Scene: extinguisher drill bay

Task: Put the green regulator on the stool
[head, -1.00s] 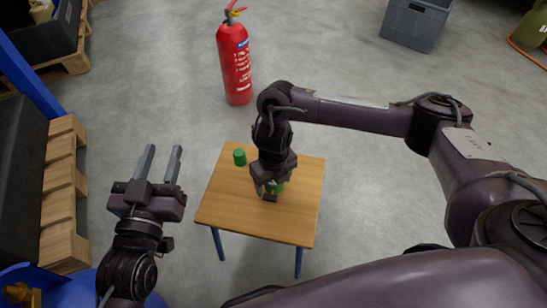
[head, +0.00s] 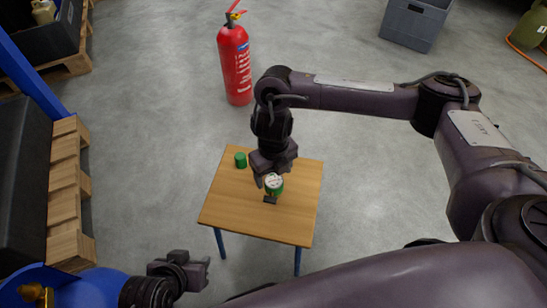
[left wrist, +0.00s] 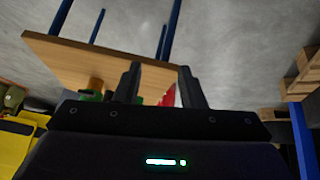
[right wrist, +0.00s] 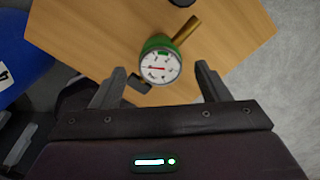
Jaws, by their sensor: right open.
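The green regulator (head: 274,186) with a white dial is at the stool's (head: 233,210) wooden top, near its middle. In the right wrist view its dial (right wrist: 160,67) faces the camera and a brass stem (right wrist: 186,30) sticks out. It looks to be on the top. My right gripper (head: 266,181) is right above it, open, with the fingers (right wrist: 160,78) apart on either side of the regulator and a visible gap to each. My left gripper (head: 206,272) is low left of the stool; its fingers (left wrist: 158,80) are apart and empty.
A small green cylinder (head: 240,160) stands on the stool's far left part. A red extinguisher (head: 235,65) stands on the floor behind. A grey crate (head: 412,25) is at the back right, pallets (head: 68,190) at the left. The floor right of the stool is clear.

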